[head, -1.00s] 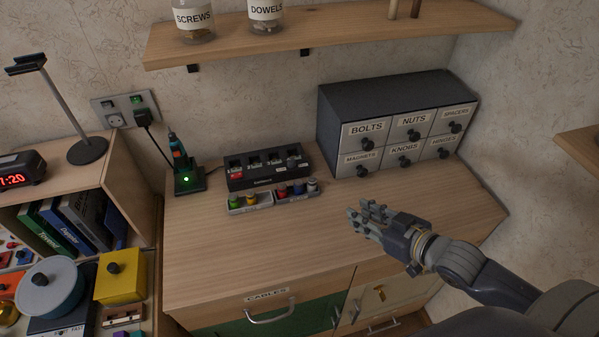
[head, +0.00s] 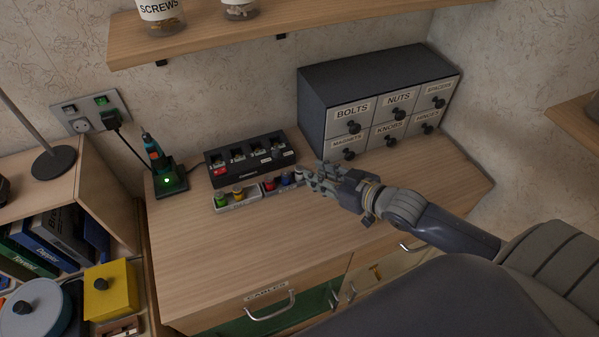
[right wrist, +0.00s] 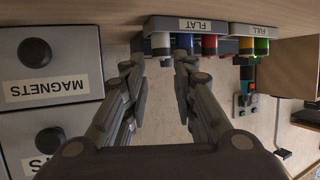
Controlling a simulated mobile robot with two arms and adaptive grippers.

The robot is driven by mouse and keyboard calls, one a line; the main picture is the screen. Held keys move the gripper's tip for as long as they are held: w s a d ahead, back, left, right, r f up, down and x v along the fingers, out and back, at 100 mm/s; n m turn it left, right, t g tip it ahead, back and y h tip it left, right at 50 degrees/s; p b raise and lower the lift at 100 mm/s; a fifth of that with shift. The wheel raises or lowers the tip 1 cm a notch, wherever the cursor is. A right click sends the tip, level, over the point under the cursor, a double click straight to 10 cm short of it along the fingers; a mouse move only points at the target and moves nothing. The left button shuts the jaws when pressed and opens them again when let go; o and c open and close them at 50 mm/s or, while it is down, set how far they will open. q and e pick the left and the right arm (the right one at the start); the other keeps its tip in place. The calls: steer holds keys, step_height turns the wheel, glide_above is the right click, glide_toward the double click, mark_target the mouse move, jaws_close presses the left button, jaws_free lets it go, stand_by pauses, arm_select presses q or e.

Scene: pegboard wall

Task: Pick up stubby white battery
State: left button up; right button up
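The stubby white battery (right wrist: 160,43) stands in the "FLAT" tray (right wrist: 203,25) in the right wrist view, which shows the scene upside down. It is at the end of the row, beside a blue battery (right wrist: 184,42) and a red battery (right wrist: 209,44). My right gripper (right wrist: 158,72) is open, its two fingers pointing toward the white battery with a gap between them; nothing is held. In the head view my right gripper (head: 308,181) is at the right end of the trays and largely hides the white battery. My left gripper is not in view.
A black charger (head: 247,160) stands behind the trays. The drawer cabinet (head: 330,98) is close on the right, behind my right gripper. A soldering-iron-like tool on a black stand (head: 170,180) is to the left. The front worktop (head: 235,255) is clear.

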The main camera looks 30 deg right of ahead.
mark_target(301, 168)
steer(key=shift+w+a+p, duration=0.3)
steer(key=shift+w+p, duration=0.05)
steer(key=shift+w, duration=0.35)
steer(key=shift+x, duration=1.2)
steer(key=shift+w+a+f, duration=0.25)
steer(key=shift+w+f, duration=0.1)
steer(key=shift+w, duration=0.1)
jaws_close()
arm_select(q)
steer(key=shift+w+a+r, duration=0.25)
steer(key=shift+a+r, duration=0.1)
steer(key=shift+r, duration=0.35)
